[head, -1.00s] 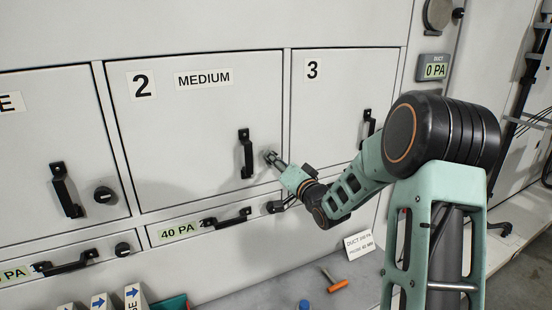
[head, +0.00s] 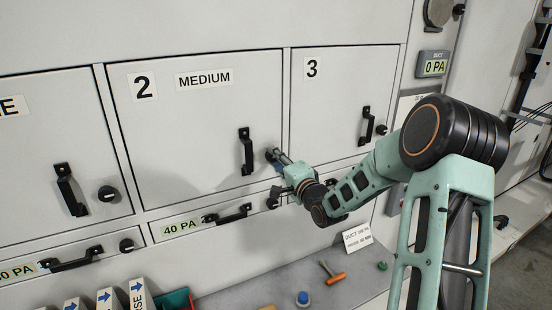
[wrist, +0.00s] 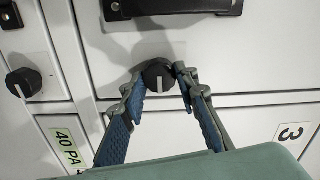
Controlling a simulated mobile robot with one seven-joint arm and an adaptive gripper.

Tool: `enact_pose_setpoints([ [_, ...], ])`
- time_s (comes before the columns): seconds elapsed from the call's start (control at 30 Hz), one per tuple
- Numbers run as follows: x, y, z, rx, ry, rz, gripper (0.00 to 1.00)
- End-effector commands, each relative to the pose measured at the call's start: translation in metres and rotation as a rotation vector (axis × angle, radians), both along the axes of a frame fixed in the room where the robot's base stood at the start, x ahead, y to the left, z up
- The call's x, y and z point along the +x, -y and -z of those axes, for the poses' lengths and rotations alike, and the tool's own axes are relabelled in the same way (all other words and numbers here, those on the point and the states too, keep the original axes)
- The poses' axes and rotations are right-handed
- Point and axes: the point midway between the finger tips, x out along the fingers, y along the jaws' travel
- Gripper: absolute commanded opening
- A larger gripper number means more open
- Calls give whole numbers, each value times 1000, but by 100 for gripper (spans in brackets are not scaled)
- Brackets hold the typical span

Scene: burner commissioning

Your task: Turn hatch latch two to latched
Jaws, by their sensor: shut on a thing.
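Hatch two (head: 215,125) is a closed grey-white door marked 2 and MEDIUM, with a black handle (head: 246,151). Its latch is a round black knob (wrist: 158,73) with a white pointer mark, at the hatch edge right of the handle. My gripper (wrist: 158,78) has its two fingers around this knob, one on each side, and is shut on it. The mark runs up and down in the wrist view. In the head view my gripper (head: 280,158) reaches the knob from the right and partly hides it.
Hatch three (head: 335,95) with its handle lies to the right. A drawer marked 40 PA (head: 180,228) with a dark knob (wrist: 22,83) lies below. On the grey shelf (head: 250,285) are an orange-handled tool (head: 333,273), a blue-topped item (head: 303,298) and a card (head: 357,237).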

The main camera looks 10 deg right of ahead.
Motion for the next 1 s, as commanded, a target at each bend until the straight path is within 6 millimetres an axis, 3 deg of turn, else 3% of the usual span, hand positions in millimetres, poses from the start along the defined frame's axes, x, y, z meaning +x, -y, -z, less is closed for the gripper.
enact_pose_setpoints([
  [0.37,0,0,0,7,-2,0,4],
  [0.4,0,0,0,6,-2,0,30],
  [0.53,0,0,0,6,-2,0,44],
  [0.87,-2,1,0,4,-1,0,46],
  [1.0,-14,5,0,3,-3,1,46],
])
